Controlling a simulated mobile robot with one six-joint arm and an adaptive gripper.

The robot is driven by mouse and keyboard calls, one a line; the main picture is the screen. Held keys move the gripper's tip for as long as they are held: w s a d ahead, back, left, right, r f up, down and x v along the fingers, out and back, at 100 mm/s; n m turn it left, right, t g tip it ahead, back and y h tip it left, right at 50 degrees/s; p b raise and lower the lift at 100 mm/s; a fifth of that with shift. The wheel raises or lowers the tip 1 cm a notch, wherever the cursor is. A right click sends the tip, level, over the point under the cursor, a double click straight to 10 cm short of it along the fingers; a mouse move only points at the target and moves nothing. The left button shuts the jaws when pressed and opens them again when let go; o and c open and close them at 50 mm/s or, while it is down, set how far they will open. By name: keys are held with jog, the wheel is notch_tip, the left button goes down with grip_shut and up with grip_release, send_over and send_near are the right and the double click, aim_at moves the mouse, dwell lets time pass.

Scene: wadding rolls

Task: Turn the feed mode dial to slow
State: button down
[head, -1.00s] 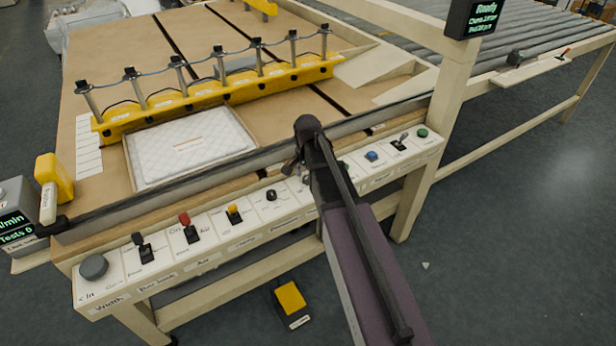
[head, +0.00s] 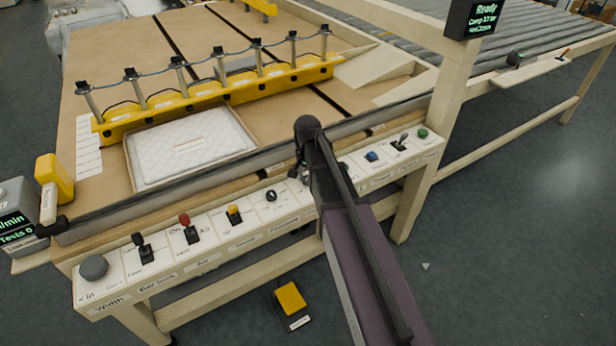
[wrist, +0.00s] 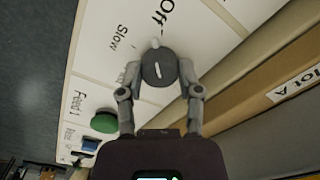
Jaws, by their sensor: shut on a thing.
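The feed mode dial (wrist: 158,69) is a round dark grey knob with a white line on its face, in the middle of the wrist view. The white panel (wrist: 95,50) around it carries the words "Off" and "Slow"; another label is partly hidden by a finger. The line runs nearly up and down in that view and points at neither word clearly. My gripper (wrist: 158,74) has one finger on each side of the dial and is shut on it. In the head view my gripper (head: 302,168) is at the front panel, and my arm hides the dial.
A green button (wrist: 104,122) is beside the dial in the wrist view. The front panel (head: 205,250) has a grey knob (head: 94,267), several levers, a small black dial (head: 271,195) and a blue button (head: 372,156). A yellow pedal (head: 291,297) is on the floor. A dark bar runs behind the panel.

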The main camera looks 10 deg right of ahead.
jog(key=n, duration=0.4)
jog(key=shift+s+n, duration=0.1)
jog(key=shift+n, duration=0.2)
jog(key=n, duration=0.4)
jog(key=shift+n, duration=0.4)
jog(key=shift+c, duration=1.3)
grip_release()
jog(key=shift+f, duration=0.1)
jog(key=shift+m, duration=0.5)
